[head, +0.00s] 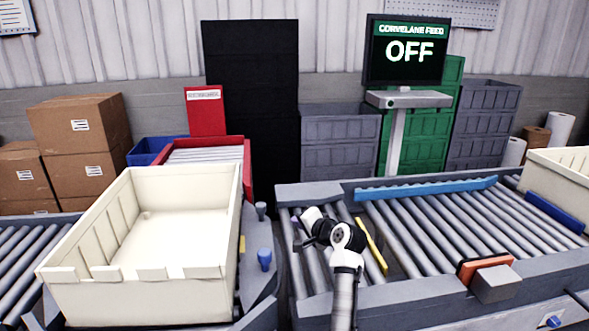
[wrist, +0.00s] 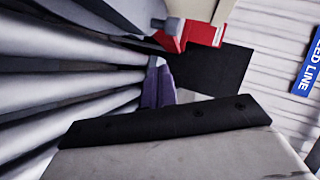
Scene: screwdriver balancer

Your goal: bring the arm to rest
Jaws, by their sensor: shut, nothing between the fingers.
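My arm (head: 345,262) reaches up from the bottom of the head view, over the roller conveyor (head: 425,232) on the right. Its wrist is bent to the left. My gripper (wrist: 158,86) shows in the wrist view as two purple fingers close together, shut and empty. In the head view the fingers are small and partly hidden by the wrist. No object touches the fingers in the wrist view.
A yellow strip (head: 371,246) and an orange-faced block (head: 487,269) lie right of the arm. A screen (head: 408,50) reading OFF stands behind. Cardboard boxes (head: 80,125) stand back left.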

